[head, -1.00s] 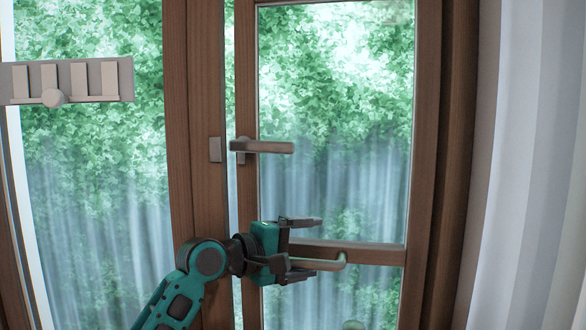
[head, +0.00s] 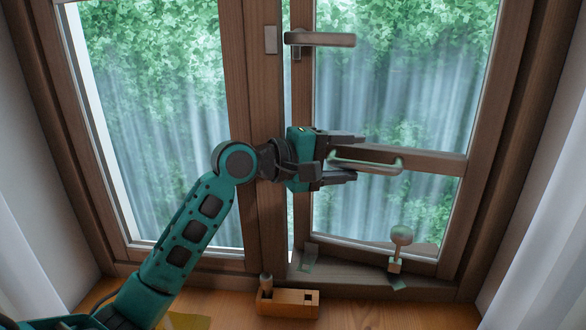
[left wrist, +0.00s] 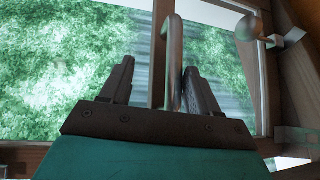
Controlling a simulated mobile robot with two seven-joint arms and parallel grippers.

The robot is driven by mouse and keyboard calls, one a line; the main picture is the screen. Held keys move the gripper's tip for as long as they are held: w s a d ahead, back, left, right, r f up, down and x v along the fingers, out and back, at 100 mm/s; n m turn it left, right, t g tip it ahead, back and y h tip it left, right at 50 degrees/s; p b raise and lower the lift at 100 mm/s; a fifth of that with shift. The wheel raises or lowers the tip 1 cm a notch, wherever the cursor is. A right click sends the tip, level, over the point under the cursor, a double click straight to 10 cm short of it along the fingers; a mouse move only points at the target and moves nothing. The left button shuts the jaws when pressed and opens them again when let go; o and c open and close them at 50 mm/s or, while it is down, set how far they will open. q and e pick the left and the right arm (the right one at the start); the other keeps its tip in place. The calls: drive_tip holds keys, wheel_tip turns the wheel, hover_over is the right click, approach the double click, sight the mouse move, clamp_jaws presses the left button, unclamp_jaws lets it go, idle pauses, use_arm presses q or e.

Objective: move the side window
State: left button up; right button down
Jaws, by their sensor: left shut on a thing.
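The side window (head: 482,125) is the brown wooden sash on the right, with glass above and below a crossbar. It looks slightly ajar, with a bright strip along its left edge. A pale bar handle (head: 382,168) sits on the crossbar, and a lever handle (head: 325,39) is higher up at the left edge. My left gripper (head: 350,157) is shut on the bar handle, which also runs between the fingers in the left wrist view (left wrist: 172,60). The fingers hide part of the bar. My right gripper is not in view.
A round-headed knob on a stalk (head: 401,237) stands at the sash's lower edge. A small wooden block with a peg (head: 287,302) is on the sill (head: 400,316) below. A fixed pane (head: 155,120) is at left. White curtains (head: 545,255) hang at the sides.

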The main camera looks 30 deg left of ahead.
use_arm(q)
drive_tip(key=f+b+v, duration=0.1)
drive_tip(key=v, duration=1)
drive_tip(key=shift+a+f, duration=0.3)
drive_tip(key=shift+f, duration=0.15)
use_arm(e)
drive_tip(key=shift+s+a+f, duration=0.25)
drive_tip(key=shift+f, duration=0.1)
use_arm(q)
drive_tip(key=shift+w, duration=0.15)
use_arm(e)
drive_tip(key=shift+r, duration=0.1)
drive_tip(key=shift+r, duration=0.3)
use_arm(q)
drive_tip(key=shift+c, duration=0.3)
